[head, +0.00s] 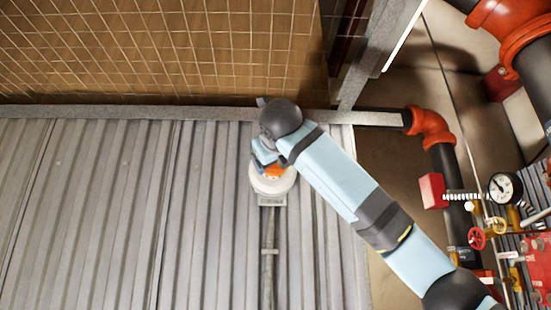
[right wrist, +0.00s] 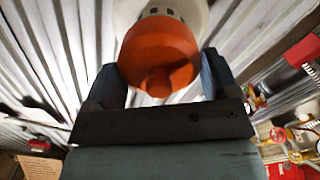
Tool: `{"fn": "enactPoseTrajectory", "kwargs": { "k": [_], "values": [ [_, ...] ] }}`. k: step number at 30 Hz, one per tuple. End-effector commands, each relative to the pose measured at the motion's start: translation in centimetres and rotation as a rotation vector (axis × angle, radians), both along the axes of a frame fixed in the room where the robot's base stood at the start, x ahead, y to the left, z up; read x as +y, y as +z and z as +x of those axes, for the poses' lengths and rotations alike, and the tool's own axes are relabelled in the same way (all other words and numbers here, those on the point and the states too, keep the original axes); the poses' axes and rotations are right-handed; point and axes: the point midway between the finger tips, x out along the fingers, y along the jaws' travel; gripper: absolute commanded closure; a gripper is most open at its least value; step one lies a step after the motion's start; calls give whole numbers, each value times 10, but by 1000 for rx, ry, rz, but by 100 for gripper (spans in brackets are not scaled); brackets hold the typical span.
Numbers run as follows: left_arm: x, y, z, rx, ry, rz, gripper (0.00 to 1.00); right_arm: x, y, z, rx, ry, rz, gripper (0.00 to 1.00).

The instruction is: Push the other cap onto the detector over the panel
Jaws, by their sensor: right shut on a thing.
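My right gripper (head: 264,157) is up at the white round detector (head: 272,185) mounted on corrugated grey metal. It is shut on an orange cap (head: 273,171). In the right wrist view my right gripper (right wrist: 161,66) has one finger on each side of the orange cap (right wrist: 158,55). The cap's wide end meets the white slotted detector body (right wrist: 160,12) beyond it, in line with it. I cannot tell how far the cap is seated. My left gripper is not in view.
A conduit (head: 268,255) runs from the detector's base along the corrugated sheet (head: 110,210). A steel beam (head: 130,112) crosses beside it. At the right are dark pipes with orange elbows (head: 430,123), a pressure gauge (head: 504,188) and red valve gear. Space around the detector is clear.

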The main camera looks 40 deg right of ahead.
Motion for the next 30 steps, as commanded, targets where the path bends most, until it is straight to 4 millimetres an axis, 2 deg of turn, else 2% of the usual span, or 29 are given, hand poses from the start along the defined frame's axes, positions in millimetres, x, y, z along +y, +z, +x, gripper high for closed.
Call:
{"fn": "enactPoseTrajectory", "kwargs": {
  "k": [30],
  "values": [
    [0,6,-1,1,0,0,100,-11,1,17,0,0,0,41]
  ]
}}
